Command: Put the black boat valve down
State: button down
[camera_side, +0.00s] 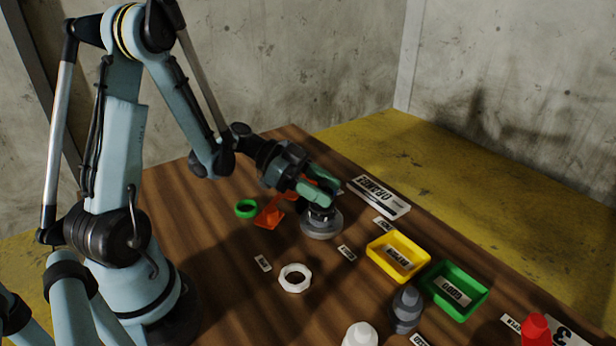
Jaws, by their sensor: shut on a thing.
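The valve is directly above a round grey base (321,229) on the table. I cannot tell whether the valve touches that base or hangs just above it.
An orange stand (269,215) and a green ring (246,208) are left of my gripper. A white ring (294,278) lies in front. A yellow tray (374,255), a green tray (430,281), a grey bottle (406,311) and a red bottle (537,329) stand to the right.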

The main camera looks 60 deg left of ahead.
jog(key=shift+f, duration=0.15)
jog(key=c, duration=0.5)
grip_release()
jog(key=shift+c, duration=0.2)
jog(key=v, duration=1.2)
jog(key=s+d+r+n+y, duration=0.1)
jog(key=d+n+y, duration=1)
jog(key=shift+d, duration=0.2)
jog(key=shift+o, duration=1.2)
jog(key=shift+r, duration=0.15)
